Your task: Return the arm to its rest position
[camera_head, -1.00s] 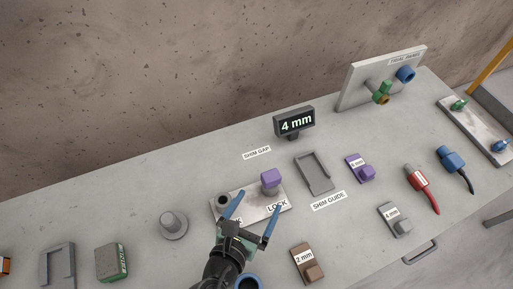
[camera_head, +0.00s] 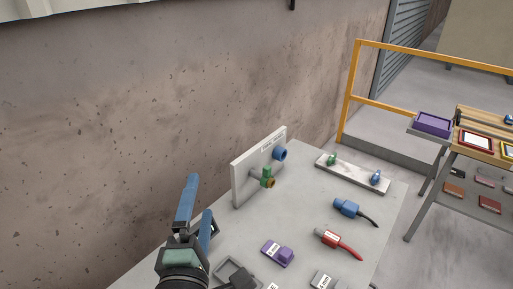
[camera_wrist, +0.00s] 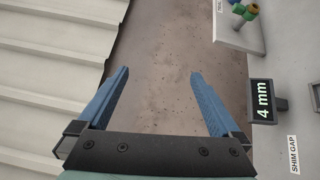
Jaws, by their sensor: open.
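My gripper (camera_head: 199,212) is raised at the lower left of the head view, in front of the brown wall and over the left edge of the grey slab (camera_head: 308,226). Its two blue fingers are apart, and nothing is between them. In the wrist view my gripper (camera_wrist: 161,98) is also open and empty, and it faces the wall (camera_wrist: 165,50). The dark display reading "4 mm" (camera_wrist: 262,101) stands to the right of the fingers there, apart from them.
An upright panel (camera_head: 245,180) with green and blue fittings stands on the slab. A purple block (camera_head: 285,256), a red connector (camera_head: 329,238) and a blue connector (camera_head: 346,208) lie to the right. A yellow rail (camera_head: 440,58) and side table (camera_head: 452,164) stand beyond.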

